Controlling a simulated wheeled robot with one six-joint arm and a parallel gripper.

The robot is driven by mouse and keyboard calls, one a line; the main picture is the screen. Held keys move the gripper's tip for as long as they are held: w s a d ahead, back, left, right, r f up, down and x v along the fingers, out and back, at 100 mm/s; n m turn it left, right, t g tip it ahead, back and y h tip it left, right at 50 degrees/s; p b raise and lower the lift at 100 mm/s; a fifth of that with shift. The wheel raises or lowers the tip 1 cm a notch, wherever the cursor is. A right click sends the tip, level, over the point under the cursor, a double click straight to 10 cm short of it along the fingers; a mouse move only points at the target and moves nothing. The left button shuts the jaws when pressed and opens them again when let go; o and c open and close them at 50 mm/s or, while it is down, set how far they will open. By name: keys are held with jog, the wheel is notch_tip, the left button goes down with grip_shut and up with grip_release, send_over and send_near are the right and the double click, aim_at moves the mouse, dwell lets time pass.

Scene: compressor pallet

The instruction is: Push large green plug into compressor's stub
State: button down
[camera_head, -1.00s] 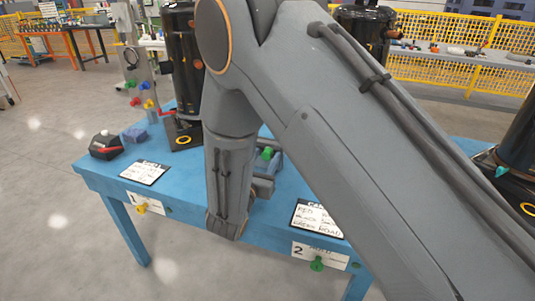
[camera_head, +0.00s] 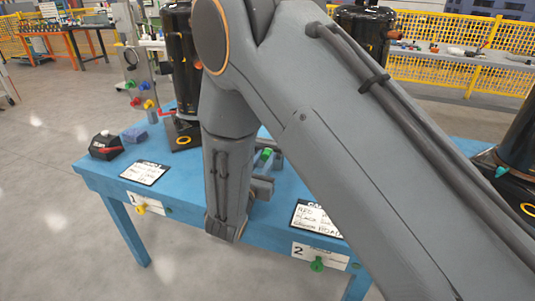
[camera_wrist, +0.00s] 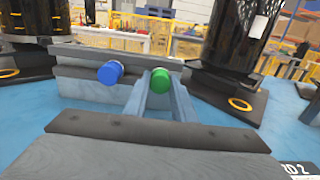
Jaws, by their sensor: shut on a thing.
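My gripper (camera_wrist: 161,86) is shut on the large green plug (camera_wrist: 160,78), which sits between its two grey fingertips in the wrist view. In the head view the green plug (camera_head: 265,154) shows as a small patch between my arm links, above the blue table. Black compressors stand on the table: one at the left (camera_head: 184,75), one at the back (camera_head: 365,38) and one at the right edge (camera_head: 521,135). In the wrist view, a compressor (camera_wrist: 235,50) stands to the right of the plug. I cannot make out the stub clearly.
A blue plug (camera_wrist: 110,72) sits at a grey block (camera_wrist: 88,88) left of the green plug. Cards lie on the blue table (camera_head: 105,178), with a black-and-red item (camera_head: 105,146) at its left. My arm hides much of the table's middle.

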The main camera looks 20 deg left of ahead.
aim_at(266, 158)
jog(key=shift+s+a+p, duration=0.15)
jog(key=shift+s+p, duration=0.15)
jog(key=shift+s, duration=1)
jog(key=shift+s+a+p, duration=0.1)
jog(key=shift+s+p, duration=0.2)
jog(key=shift+s, duration=1.15)
jog(key=shift+d, duration=0.1)
